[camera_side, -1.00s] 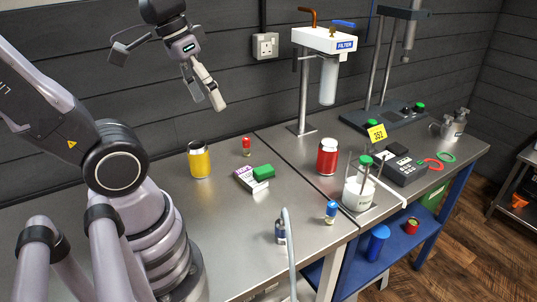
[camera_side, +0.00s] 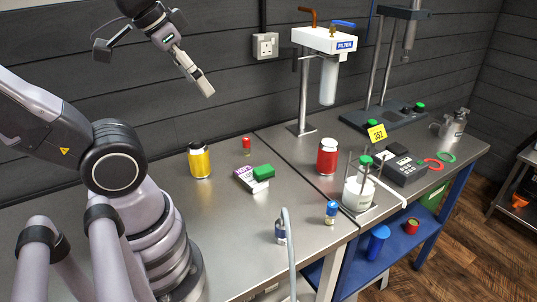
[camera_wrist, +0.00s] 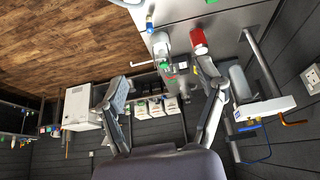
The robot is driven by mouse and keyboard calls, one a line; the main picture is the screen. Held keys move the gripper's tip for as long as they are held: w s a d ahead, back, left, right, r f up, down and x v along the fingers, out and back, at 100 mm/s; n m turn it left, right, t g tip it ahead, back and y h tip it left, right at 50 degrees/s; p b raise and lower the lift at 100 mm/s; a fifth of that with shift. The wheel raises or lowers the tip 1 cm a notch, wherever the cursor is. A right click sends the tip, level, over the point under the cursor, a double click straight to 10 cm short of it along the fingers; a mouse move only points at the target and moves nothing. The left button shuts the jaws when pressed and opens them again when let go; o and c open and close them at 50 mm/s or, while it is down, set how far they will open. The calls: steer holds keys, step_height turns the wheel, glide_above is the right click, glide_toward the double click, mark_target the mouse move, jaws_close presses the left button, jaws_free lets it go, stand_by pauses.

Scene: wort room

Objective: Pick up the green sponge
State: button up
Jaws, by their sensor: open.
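The green sponge (camera_side: 263,171) is a small bright green block on the metal bench in the side view. It lies at a white and purple box (camera_side: 244,179), touching or overlapping it; I cannot tell if it rests on it. My gripper (camera_side: 206,88) is high above the bench, up and to the left of the sponge and well apart from it. In the wrist view my gripper (camera_wrist: 165,82) shows its two fingers spread wide with nothing between them. I cannot make out the sponge in the wrist view.
A yellow can (camera_side: 200,160) stands left of the sponge, a small red-capped vial (camera_side: 246,146) behind it, and a red can (camera_side: 327,156) to its right. A beaker (camera_side: 359,192) and filter stand (camera_side: 323,42) are further right.

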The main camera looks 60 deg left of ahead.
steer(key=shift+o, duration=0.4)
steer(key=m+t+y, duration=0.1)
steer(key=m+t, duration=0.1)
steer(key=m, duration=0.2)
glide_above(262, 169)
steer(key=s+a, duration=0.1)
steer(key=s, duration=0.4)
step_height(262, 169, down, 22)
steer(key=s+f+n+t+h, duration=0.1)
steer(key=s+f+n+t, duration=0.4)
steer(key=f, duration=0.6)
steer(key=shift+m+t, duration=0.5)
steer(key=shift+m, duration=0.1)
steer(key=x, duration=0.5)
steer(key=d+x, duration=0.1)
steer(key=x, duration=0.2)
steer(key=shift+w, duration=0.2)
steer(key=shift+x, duration=2.7)
steer(key=shift+s+d+f, duration=0.1)
steer(key=shift+f, duration=0.05)
steer(key=c, duration=1.1)
